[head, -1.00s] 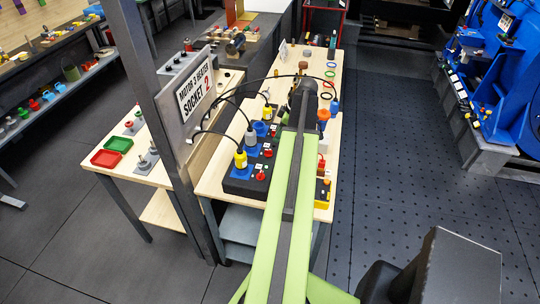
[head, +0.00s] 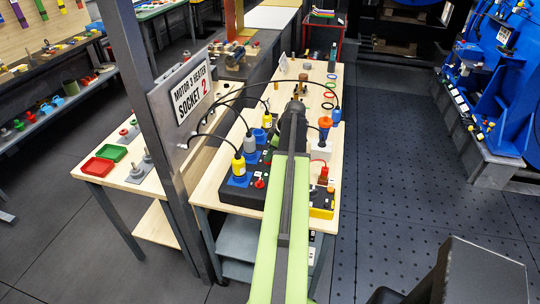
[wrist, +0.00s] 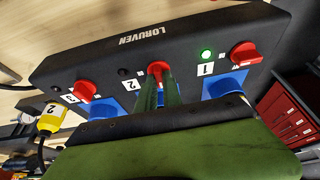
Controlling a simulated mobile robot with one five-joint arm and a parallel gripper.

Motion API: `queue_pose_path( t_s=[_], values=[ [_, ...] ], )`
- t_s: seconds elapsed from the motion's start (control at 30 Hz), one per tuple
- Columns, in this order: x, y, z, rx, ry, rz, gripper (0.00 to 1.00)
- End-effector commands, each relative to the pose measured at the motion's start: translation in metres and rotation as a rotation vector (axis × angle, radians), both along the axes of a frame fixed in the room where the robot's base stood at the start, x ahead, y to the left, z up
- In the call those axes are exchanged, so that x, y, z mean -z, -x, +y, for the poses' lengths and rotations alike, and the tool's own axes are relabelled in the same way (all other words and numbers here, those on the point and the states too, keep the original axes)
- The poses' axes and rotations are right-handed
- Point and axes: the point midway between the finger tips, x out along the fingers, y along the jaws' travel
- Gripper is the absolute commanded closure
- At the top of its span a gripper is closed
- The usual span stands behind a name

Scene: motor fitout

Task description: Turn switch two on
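In the wrist view a black box (wrist: 105,50) marked LORUVEN carries three red rotary switches on its panel. Switch two (wrist: 159,67), by the label 2, is in the middle; the small lamp (wrist: 122,72) near it is dark. My gripper (wrist: 160,88) is at switch two, with one green finger on each side of its knob. The fingers partly hide the knob, and I cannot tell whether they press on it. Switch one (wrist: 246,53) is at right beside a lit green lamp (wrist: 206,54). Switch three (wrist: 84,91) is at left. In the head view my arm hides the gripper.
Blue sockets sit below the switches; a yellow plug marked 2 (wrist: 51,119) hangs at left in the wrist view. Open floor (head: 395,170) lies right.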

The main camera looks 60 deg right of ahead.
Motion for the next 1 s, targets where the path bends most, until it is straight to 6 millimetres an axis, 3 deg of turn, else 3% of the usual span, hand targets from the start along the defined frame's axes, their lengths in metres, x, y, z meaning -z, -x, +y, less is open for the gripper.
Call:
queue_pose_path(
  t_s=[0.23, 0.27, 0.57, 1.0],
  values=[
    [0.000, 0.000, -0.001, 0.001, 0.002, -0.001, 1.00],
    [0.000, -0.002, -0.012, 0.001, 0.002, -0.001, 1.00],
    [0.000, 0.001, -0.002, 0.049, 0.004, -0.003, 1.00],
    [0.000, 0.002, 0.002, 0.376, 0.004, -0.003, 1.00]
  ],
)
